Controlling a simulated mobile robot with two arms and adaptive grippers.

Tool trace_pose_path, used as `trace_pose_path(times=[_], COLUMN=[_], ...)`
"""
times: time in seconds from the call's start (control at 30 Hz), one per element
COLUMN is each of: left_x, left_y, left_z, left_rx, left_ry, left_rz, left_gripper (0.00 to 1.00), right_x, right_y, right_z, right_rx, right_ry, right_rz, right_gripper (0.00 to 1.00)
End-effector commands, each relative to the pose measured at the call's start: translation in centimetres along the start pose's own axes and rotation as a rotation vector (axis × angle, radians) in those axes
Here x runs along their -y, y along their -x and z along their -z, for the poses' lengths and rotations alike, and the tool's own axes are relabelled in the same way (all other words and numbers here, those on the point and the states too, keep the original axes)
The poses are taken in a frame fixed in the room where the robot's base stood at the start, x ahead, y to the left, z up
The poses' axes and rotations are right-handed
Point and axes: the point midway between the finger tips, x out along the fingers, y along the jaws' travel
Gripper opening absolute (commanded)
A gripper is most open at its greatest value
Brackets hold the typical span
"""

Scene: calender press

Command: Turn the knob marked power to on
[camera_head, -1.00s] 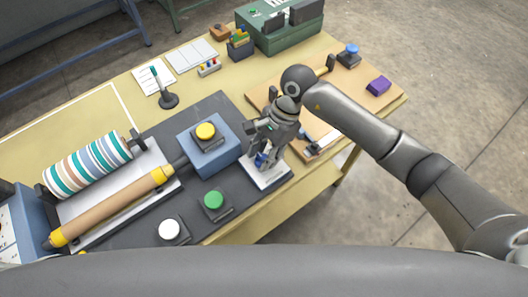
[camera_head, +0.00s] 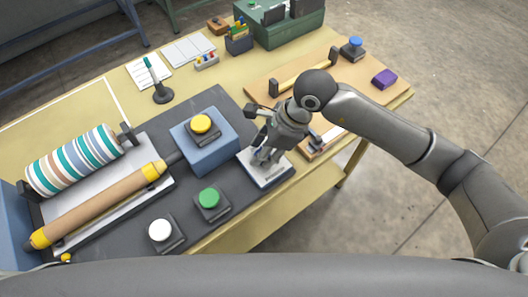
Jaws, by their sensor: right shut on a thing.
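My right gripper (camera_head: 263,158) points down over a small white plate (camera_head: 272,181) at the right end of the dark press base. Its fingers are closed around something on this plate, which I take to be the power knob. The fingers hide the knob, so its pointer and setting cannot be seen. Lettering on the plate's front edge is too small to read. My left gripper is not in view.
Left of the plate are a blue box with a yellow button (camera_head: 201,124), a green button (camera_head: 209,198) and a white button (camera_head: 160,230). A striped roller (camera_head: 75,160) lies far left. A wooden board (camera_head: 350,105) with a handle is behind my right arm.

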Motion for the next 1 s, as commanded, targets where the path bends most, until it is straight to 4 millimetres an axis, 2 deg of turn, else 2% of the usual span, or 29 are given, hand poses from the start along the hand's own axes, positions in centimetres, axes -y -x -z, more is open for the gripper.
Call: trace_pose_path(times=[0.1,0.4,0.7,1.0], left_x=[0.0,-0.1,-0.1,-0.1], left_y=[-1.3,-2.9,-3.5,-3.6], left_z=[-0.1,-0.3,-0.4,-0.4], left_rx=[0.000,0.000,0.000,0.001], left_ry=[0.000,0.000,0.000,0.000], left_rz=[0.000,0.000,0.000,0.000], left_gripper=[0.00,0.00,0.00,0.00], right_x=[0.0,-0.1,-0.1,-0.1], right_y=[-0.3,-0.1,0.0,0.1], right_z=[0.1,0.0,0.0,-0.1], right_rx=[0.000,0.000,-0.001,0.000], right_ry=[-0.091,-0.278,-0.369,-0.385], right_rz=[0.042,0.119,0.155,0.162], right_gripper=[0.12,0.12,0.12,0.12])
